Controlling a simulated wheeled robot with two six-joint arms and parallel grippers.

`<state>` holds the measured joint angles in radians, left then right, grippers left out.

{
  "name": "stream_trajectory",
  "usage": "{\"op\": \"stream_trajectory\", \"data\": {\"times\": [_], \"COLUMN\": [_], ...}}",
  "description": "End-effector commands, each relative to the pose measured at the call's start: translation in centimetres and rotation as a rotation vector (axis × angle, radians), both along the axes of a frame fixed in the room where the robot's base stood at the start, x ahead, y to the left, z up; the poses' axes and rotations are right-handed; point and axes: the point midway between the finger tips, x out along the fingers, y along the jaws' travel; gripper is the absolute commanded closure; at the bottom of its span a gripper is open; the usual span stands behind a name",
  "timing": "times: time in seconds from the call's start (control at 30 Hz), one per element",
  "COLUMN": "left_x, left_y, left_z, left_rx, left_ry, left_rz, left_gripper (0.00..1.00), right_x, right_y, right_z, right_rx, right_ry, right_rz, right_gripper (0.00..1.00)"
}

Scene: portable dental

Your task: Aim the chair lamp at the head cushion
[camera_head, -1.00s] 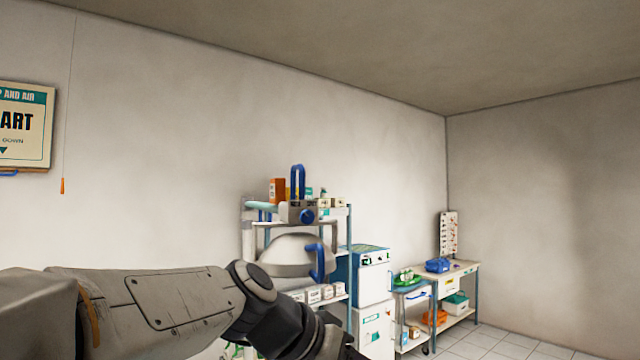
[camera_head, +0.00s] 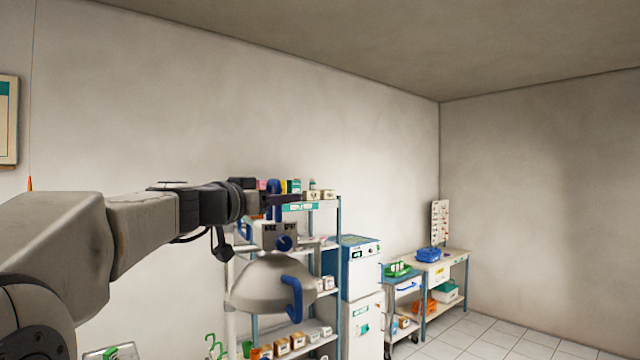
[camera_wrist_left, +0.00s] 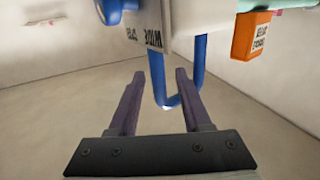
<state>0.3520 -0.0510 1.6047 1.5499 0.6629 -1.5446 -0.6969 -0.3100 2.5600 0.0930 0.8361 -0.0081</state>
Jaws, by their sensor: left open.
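The chair lamp has a pale grey dome shade (camera_head: 262,290) with a blue side handle (camera_head: 293,300). Above the dome is a grey box (camera_head: 270,237) with a blue knob and a blue loop handle on top. My left gripper (camera_head: 284,199) is open at this upper loop, partly hiding it in the head view. In the left wrist view, the blue loop (camera_wrist_left: 157,72) has one bar between my open fingers (camera_wrist_left: 160,85) and its other bar outside the right finger; contact cannot be told. The head cushion and my right gripper are not in view.
Shelves with small boxes (camera_head: 290,342) stand behind the lamp. To the right are a white and blue cabinet (camera_head: 361,268), a trolley with a green tray (camera_head: 399,272) and a side bench (camera_head: 452,257). An orange box (camera_wrist_left: 250,35) shows in the left wrist view. Tiled floor at right is clear.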

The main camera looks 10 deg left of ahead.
Motion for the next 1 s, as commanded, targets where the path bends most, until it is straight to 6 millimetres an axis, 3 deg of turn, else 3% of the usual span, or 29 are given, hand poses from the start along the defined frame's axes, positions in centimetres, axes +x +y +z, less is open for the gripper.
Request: {"op": "stream_trajectory", "data": {"times": [0.03,0.2,0.53,0.67,1.0], "left_x": [0.8,2.3,2.6,2.5,2.5], "left_y": [-0.3,-0.9,-1.0,-1.0,-1.0], "left_z": [0.4,0.1,-0.1,-0.1,-0.1], "left_rx": [-0.003,0.0,-0.001,-0.001,-0.001], "left_ry": [0.003,0.002,0.0,0.0,0.001], "left_rz": [-0.003,-0.003,-0.002,-0.002,-0.002], "left_gripper": [0.52,0.52,0.52,1.0,1.0], "right_x": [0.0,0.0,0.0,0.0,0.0], "right_y": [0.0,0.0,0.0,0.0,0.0], "right_z": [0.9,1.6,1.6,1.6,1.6], "right_rx": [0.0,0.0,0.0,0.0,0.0], "right_ry": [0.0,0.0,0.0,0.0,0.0], "right_rz": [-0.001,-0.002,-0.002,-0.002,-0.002], "right_gripper": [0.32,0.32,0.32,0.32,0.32]}}
